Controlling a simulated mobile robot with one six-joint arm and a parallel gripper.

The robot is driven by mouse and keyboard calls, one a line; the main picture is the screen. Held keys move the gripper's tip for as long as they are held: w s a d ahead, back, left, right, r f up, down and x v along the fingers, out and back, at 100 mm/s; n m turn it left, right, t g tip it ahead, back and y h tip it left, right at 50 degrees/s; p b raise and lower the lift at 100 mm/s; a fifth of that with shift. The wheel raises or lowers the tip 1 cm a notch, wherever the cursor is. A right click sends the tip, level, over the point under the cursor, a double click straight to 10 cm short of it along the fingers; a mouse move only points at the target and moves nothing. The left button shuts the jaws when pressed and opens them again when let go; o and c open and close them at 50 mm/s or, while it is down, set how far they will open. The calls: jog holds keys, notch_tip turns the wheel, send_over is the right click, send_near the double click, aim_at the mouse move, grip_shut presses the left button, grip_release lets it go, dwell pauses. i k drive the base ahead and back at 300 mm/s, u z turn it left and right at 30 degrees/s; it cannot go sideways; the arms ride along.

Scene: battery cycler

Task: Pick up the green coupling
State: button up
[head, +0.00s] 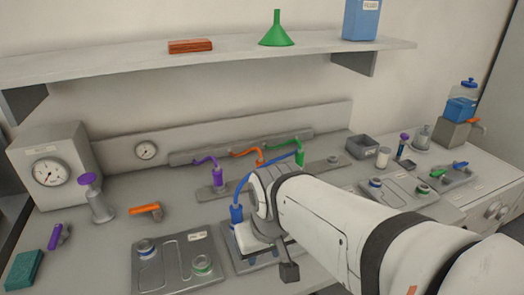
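A green coupling (300,157) hangs at the end of a short green hose on the rear manifold, above a grey strip. Its lower end lies close to the blue hose and my wrist in the picture. My gripper (270,232) is over the tray at centre front, left of and nearer than the green coupling. My own wrist covers most of it, and its fingertips do not show clearly. I cannot tell whether it is open or holds anything.
A blue coupling (237,214) with a blue hose stands just left of my wrist. Purple (217,175) and orange (258,156) couplings hang at the manifold. A tray (176,262) with ringed ports lies at front left; a grey bin (364,147) stands right of the manifold.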

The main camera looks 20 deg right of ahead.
aim_at(300, 154)
jog(key=z, duration=0.15)
jog(key=k, duration=0.25)
jog(key=u, duration=2.4)
jog(key=k, duration=1.2)
jog(key=z, duration=2.15)
jog(key=i, duration=1)
jog(key=z, duration=0.1)
